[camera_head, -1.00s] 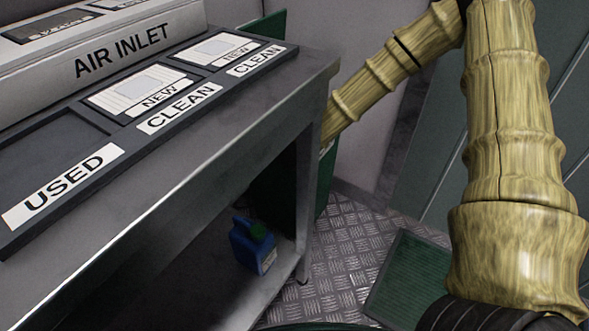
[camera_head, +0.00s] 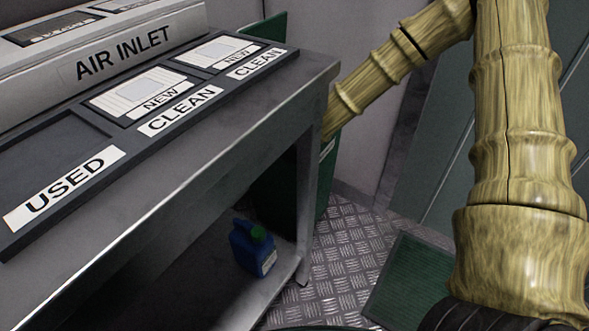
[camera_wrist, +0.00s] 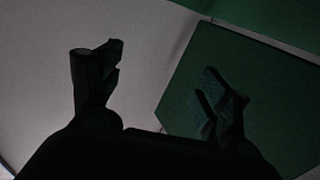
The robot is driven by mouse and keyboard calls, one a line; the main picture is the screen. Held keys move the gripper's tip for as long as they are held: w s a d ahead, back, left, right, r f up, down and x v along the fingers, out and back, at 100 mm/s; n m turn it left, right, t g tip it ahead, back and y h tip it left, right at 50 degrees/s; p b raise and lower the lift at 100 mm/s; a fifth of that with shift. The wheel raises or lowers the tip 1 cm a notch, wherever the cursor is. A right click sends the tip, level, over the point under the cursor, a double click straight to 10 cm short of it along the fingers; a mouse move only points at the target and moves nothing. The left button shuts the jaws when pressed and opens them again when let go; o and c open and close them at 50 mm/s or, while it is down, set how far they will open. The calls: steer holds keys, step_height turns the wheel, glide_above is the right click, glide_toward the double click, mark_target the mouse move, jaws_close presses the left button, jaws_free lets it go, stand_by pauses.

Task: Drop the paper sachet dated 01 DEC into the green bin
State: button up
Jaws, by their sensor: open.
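No paper sachet with a readable 01 DEC date shows in either view. A dark green upright thing (camera_head: 327,172) stands behind the right end of the metal bench, mostly hidden by it; I cannot tell whether it is the green bin. My gripper (camera_wrist: 158,82) shows in the wrist view as two dark fingers spread apart with nothing between them. Behind them are a pale grey surface and a dark green panel (camera_wrist: 255,95). My gripper is out of the head view.
The metal bench (camera_head: 215,145) carries a dark tray (camera_head: 45,165) with an empty USED slot and two NEW pale panels (camera_head: 140,90). An AIR INLET box (camera_head: 130,50) stands behind. A blue jug (camera_head: 250,250) sits on the lower shelf. A green mat (camera_head: 405,280) lies on the floor.

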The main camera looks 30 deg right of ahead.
step_height(320, 180, up, 7)
steer(key=shift+r, duration=0.2)
stand_by(0.3)
stand_by(0.4)
